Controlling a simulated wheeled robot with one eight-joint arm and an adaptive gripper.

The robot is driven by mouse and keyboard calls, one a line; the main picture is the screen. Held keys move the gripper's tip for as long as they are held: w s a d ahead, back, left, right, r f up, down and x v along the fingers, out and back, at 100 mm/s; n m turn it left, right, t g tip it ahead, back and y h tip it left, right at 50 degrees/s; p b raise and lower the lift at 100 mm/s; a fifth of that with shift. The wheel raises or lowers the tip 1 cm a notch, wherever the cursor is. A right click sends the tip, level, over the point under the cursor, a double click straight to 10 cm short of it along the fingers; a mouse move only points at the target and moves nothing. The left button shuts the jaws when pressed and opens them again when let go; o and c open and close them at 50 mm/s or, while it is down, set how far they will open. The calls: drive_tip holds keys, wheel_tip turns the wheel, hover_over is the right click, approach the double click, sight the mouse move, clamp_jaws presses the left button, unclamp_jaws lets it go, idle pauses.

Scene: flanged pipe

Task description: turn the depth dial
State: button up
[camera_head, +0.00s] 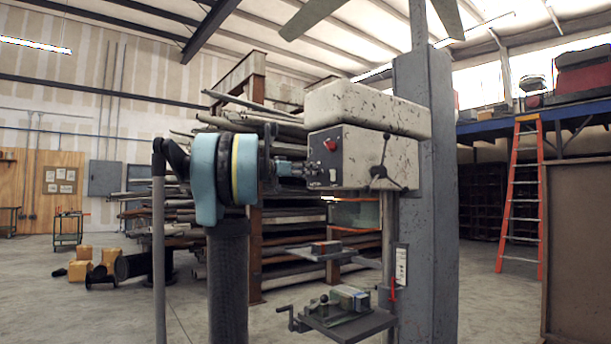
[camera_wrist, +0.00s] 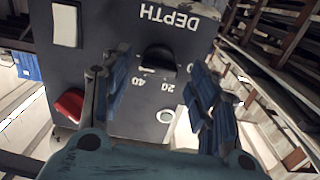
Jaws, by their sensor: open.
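The depth dial (camera_wrist: 158,57) is a dark round knob on the grey control panel (camera_wrist: 106,32), in the upper middle of the wrist view. The label DEPTH and the numbers 0, 20 and 40 show upside down around it. My gripper (camera_wrist: 158,72) is open, with one blue-padded finger on each side of the dial in the picture. I see no finger touching the dial, and the remaining depth gap is hard to judge. In the head view my gripper (camera_head: 290,168) is at the left side of the drill press head (camera_head: 365,135); the dial cannot be made out there.
A red button (camera_wrist: 70,104) is on the panel left of my gripper; it also shows in the head view (camera_head: 330,145). A lever handle (camera_head: 381,171) is on the press's front. A vise (camera_head: 345,300) sits below. A pipe rack (camera_head: 290,235) stands behind.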

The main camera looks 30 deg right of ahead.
drive_tip(key=shift+d, duration=0.75)
drive_tip(key=shift+w, duration=0.1)
drive_tip(key=shift+c, duration=0.2)
drive_tip(key=c, duration=1)
drive_tip(key=shift+n, duration=0.5)
drive_tip(key=n, duration=1)
drive_tip(key=shift+w+a+n, duration=0.1)
drive_tip(key=shift+w+n, duration=0.1)
drive_tip(key=shift+n, duration=0.4)
